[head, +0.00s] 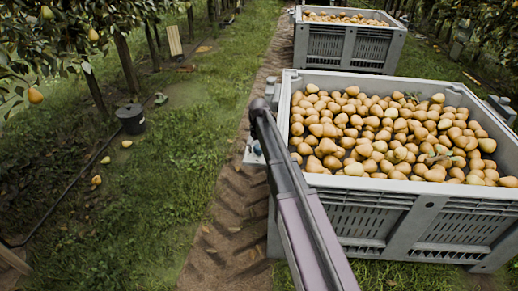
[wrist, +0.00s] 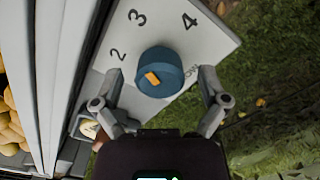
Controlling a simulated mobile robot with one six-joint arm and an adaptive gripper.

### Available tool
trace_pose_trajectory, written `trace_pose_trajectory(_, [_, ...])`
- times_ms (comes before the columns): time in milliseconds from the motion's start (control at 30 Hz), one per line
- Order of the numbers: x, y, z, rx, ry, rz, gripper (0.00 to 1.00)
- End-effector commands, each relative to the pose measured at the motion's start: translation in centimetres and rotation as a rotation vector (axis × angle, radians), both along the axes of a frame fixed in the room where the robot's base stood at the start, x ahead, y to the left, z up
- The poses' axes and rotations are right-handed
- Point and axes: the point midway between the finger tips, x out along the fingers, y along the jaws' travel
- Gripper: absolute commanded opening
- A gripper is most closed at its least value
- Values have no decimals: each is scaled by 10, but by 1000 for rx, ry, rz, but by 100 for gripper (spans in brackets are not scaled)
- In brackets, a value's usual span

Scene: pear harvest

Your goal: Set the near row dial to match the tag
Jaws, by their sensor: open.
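In the wrist view a round blue dial (wrist: 172,66) with an orange mark (wrist: 152,78) sits on a white plate (wrist: 206,45). The numbers 2, 3 and 4 are printed around it, with partly hidden lettering at the right. The orange mark lies left of and below the dial's middle; I cannot tell clearly which number it indicates. My gripper (wrist: 161,76) is open, with one finger on each side of the dial and visible gaps. In the head view the plate (head: 250,153) shows beside the near bin, mostly behind my arm. I cannot make out a readable tag.
The near grey bin (head: 372,190) is full of pears (head: 390,130); a second full bin (head: 345,47) stands behind it. A black bucket (head: 131,118) and fallen pears lie on the grass at left. A wooden board (head: 174,40) stands near the trees.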

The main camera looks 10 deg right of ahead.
Motion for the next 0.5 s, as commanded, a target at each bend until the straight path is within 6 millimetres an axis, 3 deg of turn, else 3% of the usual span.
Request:
trace_pose_trajectory(67, [0,0,0,0,0,0,93])
trace_pose_trajectory(100, [0,0,0,0,0,0,88])
trace_pose_trajectory(367, [0,0,0,0,0,0,11])
trace_pose_trajectory(500, [0,0,0,0,0,-2,11])
